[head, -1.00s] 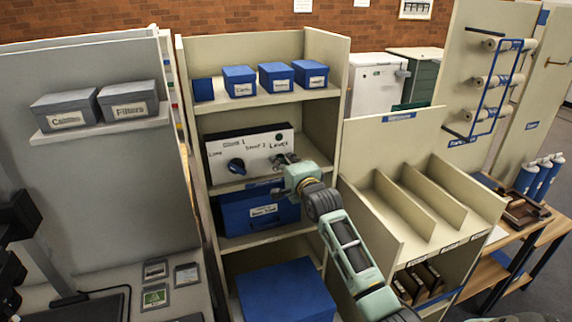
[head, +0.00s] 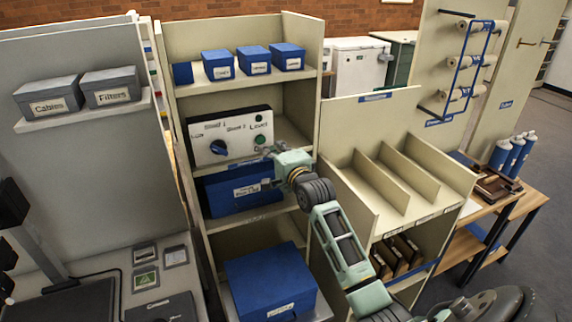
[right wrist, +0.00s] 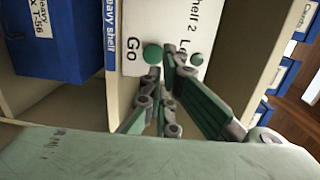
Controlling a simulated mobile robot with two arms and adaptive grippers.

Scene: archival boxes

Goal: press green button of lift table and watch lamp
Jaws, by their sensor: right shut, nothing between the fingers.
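The right wrist view shows the button (right wrist: 152,53) beside "Go" and the smaller lamp (right wrist: 197,59); both look dark green. My right gripper (head: 267,151) is shut and empty, just below the button. Its fingertips (right wrist: 168,64) show close to the button; contact cannot be told. My left gripper is not in view.
A blue box (head: 238,187) sits on the shelf under the panel, and a larger blue box (head: 270,283) sits low in the rack. Small blue boxes (head: 254,60) line the top shelf. A divided shelf unit (head: 345,125) stands close on the right.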

